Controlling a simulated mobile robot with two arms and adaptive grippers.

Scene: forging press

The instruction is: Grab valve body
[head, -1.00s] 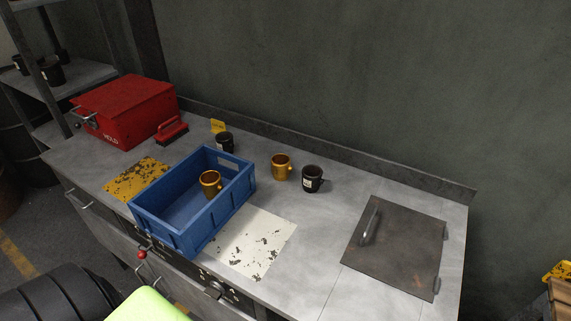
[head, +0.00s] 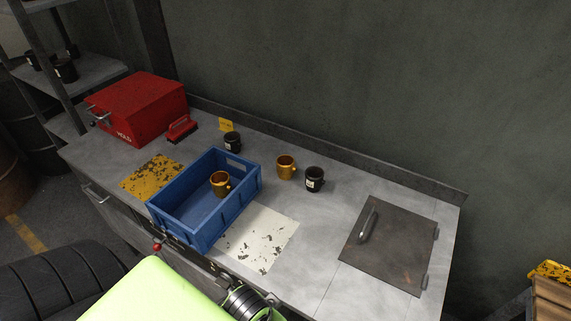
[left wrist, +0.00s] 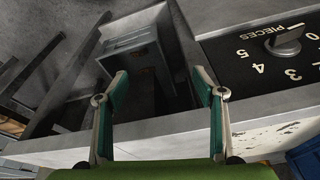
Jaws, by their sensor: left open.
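One brass-coloured valve body (head: 221,183) stands inside the blue crate (head: 179,228) on the workbench in the head view. A second brass valve body (head: 286,167) stands on the bench top to the right of the crate, beside a black mug-shaped part (head: 314,180). My left arm comes in at the bottom of the head view, but its fingers are out of that frame. In the left wrist view my left gripper (left wrist: 161,92) is open and empty, its two fingers apart in front of the bench's front side. No valve body shows there. My right gripper is not in view.
A red box (head: 139,105) and a red-handled block (head: 182,130) stand at the back left. A black cup (head: 232,142) stands behind the crate. A dial (left wrist: 286,42) is on the bench front.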

